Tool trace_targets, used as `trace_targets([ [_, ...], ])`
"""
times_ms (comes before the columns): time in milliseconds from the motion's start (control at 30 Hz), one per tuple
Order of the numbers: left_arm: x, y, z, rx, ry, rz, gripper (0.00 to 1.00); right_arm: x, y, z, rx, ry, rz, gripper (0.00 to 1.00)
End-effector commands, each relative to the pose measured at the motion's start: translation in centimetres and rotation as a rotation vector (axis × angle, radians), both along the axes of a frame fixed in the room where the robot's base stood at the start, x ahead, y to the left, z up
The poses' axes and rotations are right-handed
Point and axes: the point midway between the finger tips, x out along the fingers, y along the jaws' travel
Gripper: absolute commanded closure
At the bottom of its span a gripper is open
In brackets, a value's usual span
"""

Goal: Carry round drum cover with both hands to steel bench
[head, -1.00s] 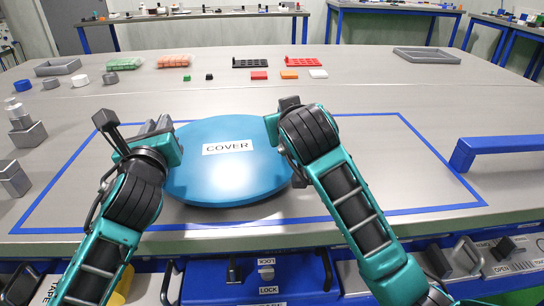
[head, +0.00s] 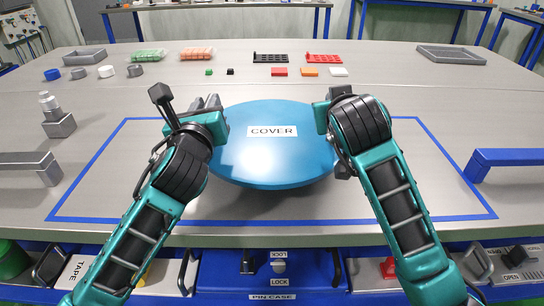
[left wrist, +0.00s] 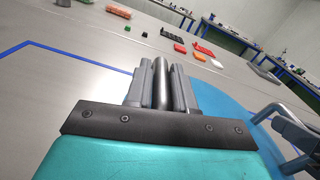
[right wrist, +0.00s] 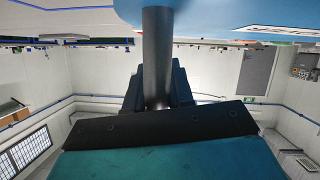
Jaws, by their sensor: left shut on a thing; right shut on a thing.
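The round blue drum cover (head: 270,165) has a white label reading COVER and looks roughly level. It is over the blue-outlined area of the steel bench (head: 430,205), with a shadow below it. Its underside is hidden, and I cannot tell how far it is above the surface. My left gripper (head: 207,108) is at its left edge, and in the left wrist view (left wrist: 160,82) its fingers are shut on a grey bar. My right gripper is at the right edge, its fingers mostly hidden in the head view. In the right wrist view (right wrist: 157,85) it is shut on a grey upright bar below the cover.
Small blocks, black and red racks (head: 310,59) and grey trays (head: 452,55) stand along the back. A blue handle-like bar (head: 505,157) is at the right edge. The outlined surface around the cover is bare.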

Motion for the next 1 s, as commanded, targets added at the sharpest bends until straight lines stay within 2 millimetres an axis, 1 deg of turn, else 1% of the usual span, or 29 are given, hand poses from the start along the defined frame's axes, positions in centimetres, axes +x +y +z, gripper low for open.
trace_targets([
  [33, -0.2, -0.5, 0.5, -0.009, -0.013, -0.015, 1.00, -0.1, 0.5, 0.2, 0.006, -0.006, 0.013, 1.00],
  [267, -0.2, -0.5, 0.0, -0.009, -0.013, -0.015, 1.00, -0.1, 0.5, -0.4, 0.006, -0.006, 0.013, 1.00],
  [1000, -0.2, -0.5, -3.4, -0.009, -0.013, -0.015, 1.00, -0.1, 0.5, -3.7, 0.006, -0.006, 0.013, 1.00],
])
